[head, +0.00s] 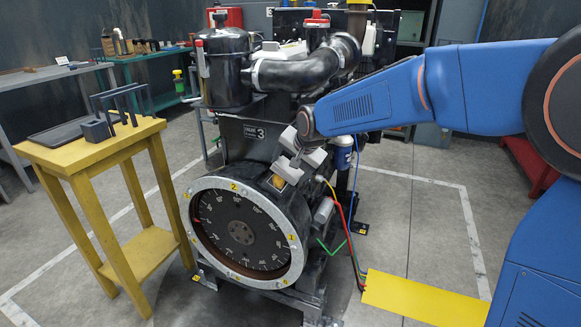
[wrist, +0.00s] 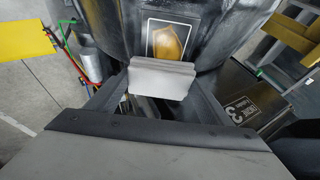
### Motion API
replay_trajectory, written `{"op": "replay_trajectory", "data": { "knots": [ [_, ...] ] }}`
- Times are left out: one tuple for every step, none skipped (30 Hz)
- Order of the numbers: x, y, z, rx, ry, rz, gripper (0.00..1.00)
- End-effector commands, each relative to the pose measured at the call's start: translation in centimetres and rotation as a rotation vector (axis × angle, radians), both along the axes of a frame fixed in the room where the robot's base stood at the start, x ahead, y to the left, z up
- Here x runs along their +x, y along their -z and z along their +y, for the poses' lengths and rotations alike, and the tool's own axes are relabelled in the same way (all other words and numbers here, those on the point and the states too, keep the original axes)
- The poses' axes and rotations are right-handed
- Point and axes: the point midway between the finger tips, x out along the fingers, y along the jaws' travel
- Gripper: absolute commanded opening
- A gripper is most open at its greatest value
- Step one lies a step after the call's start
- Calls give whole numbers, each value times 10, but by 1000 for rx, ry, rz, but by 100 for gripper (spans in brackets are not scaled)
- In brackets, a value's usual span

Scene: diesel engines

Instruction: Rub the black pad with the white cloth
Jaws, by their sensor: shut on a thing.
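My gripper (head: 297,160) is over the top of the engine's round housing. In the wrist view its fingers (wrist: 160,82) are shut on the white cloth (wrist: 161,77), which looks like a pale grey-white folded block. The black pad (wrist: 151,41) is a small dark rectangle on the curved housing, with a tan-orange patch (wrist: 172,40) over most of its face. The cloth is at the pad's lower edge in the wrist view and overlaps it in the picture. I cannot tell whether they touch. In the head view the orange patch (head: 278,182) shows just below my gripper.
The engine's large dial (head: 240,232) faces front, with black pipes (head: 300,70) above. A yellow table (head: 85,150) with a dark tray (head: 62,132) and black frames stands left. Coloured cables (head: 352,235) hang at the right, near a yellow panel (head: 420,300).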

Motion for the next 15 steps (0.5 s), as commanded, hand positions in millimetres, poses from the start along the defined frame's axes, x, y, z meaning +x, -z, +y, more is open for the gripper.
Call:
{"op": "replay_trajectory", "data": {
  "knots": [
    [0, 1, 1, 0, 0, 0, 56],
    [0, 1, 1, 0, 0, 0, 56],
    [0, 1, 1, 0, 0, 0, 56],
    [0, 1, 1, 0, 0, 0, 56],
    [0, 1, 1, 0, 0, 0, 56],
    [-2, 1, 1, 0, 0, 0, 56],
    [-3, 1, 2, 0, -1, -1, 56],
    [-5, 1, 2, 0, -1, -1, 56],
    [-8, 0, 3, 0, -2, -1, 56],
    [-10, 0, 4, -1, -3, -1, 56],
    [-12, 0, 5, -1, -3, -1, 56],
    [-15, 0, 6, 0, -2, -1, 56],
    [-17, 0, 7, 0, -2, -1, 56],
    [-19, 0, 7, 0, -2, -1, 56],
    [-21, 0, 8, 0, -2, -1, 56]
  ]
}}
